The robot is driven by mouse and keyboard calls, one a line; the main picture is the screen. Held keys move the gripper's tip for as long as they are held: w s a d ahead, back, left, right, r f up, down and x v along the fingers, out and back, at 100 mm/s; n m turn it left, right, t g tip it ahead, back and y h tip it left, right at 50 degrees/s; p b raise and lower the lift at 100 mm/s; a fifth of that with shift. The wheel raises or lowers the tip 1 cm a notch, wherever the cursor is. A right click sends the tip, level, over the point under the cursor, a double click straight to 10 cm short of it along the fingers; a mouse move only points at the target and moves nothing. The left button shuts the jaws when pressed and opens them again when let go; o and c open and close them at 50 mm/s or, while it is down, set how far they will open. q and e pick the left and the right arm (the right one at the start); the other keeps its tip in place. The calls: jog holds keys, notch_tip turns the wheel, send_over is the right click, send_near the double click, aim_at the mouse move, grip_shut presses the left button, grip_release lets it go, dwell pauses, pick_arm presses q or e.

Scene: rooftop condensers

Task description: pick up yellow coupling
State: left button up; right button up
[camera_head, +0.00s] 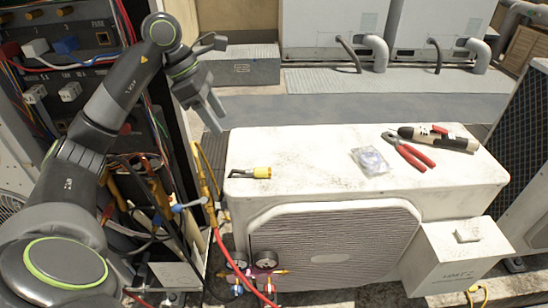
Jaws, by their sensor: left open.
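The yellow coupling (262,172) lies on the near left part of the white condenser's top (310,165). A short dark bent piece extends from its left side. My left gripper (217,86) comes in from the upper left, with its fingers spread and nothing between them. In the picture it is above and left of the coupling, apart from it. My right gripper is not in view.
Red-handled pliers (410,150), a black-and-white cylindrical tool (438,138) and a small clear bag (371,161) lie on the condenser's right half. An open wiring cabinet (85,60) stands left. Gauges (266,259) with a red hose (232,262) hang in front.

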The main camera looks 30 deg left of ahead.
pick_arm(q)
send_near(258, 172)
jog(key=f, duration=0.3)
jog(key=shift+w+a+f, duration=0.15)
jog(key=shift+a, duration=0.15)
jog(key=x, duration=0.5)
jog(key=shift+w+a+f+p, duration=0.1)
jog(key=shift+w+f+p, duration=0.05)
jog(key=shift+p, duration=0.25)
grip_shut()
